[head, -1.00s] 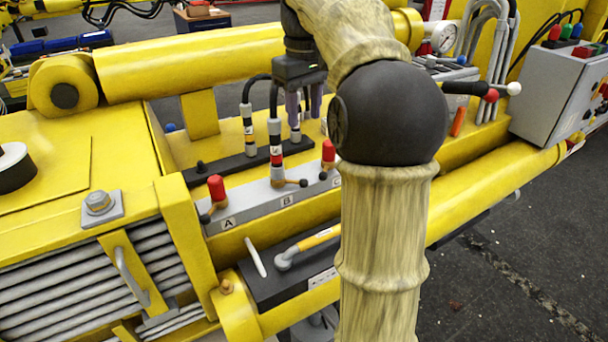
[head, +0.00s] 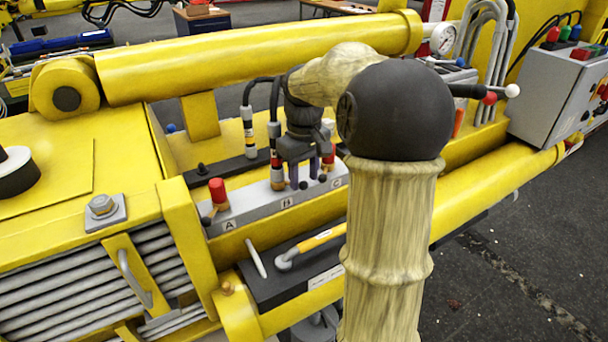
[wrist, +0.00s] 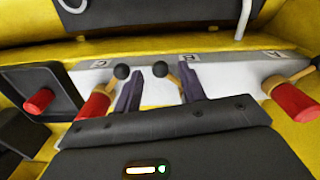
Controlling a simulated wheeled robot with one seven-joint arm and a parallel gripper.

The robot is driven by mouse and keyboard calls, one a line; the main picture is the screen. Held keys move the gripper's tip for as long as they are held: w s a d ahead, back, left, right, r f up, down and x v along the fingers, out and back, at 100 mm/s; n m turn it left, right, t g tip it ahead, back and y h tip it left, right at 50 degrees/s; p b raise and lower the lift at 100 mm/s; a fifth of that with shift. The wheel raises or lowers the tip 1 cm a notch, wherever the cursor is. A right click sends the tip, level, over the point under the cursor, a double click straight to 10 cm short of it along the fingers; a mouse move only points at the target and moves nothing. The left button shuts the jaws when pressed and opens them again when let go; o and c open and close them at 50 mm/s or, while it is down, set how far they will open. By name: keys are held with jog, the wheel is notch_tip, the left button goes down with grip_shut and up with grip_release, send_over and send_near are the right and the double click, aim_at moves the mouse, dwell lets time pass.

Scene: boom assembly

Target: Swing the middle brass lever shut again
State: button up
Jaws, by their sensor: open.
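The middle brass lever with its black ball knob (head: 303,184) is on the grey valve block (head: 257,208) by the letter B. In the wrist view its knob (wrist: 160,69) shows between my two fingers, and its brass arm runs partly behind the right finger. My gripper (head: 311,172) is open and points down over the block; its fingertips also show in the wrist view (wrist: 160,88). I cannot tell whether a finger touches the lever. The neighbouring lever's knob (wrist: 122,71) sits just beyond the left finger, by a red cap (wrist: 95,105).
Lever A, with its red cap (head: 218,193), stands left of my gripper. Hoses with banded fittings (head: 248,132) rise close behind and left. A yellow-handled part (head: 318,240) lies in front of the block. A yellow cylinder (head: 250,60) runs behind.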

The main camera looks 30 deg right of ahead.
jog(key=shift+f, duration=0.6)
jog(key=shift+w, duration=0.1)
jog(key=shift+c, duration=0.2)
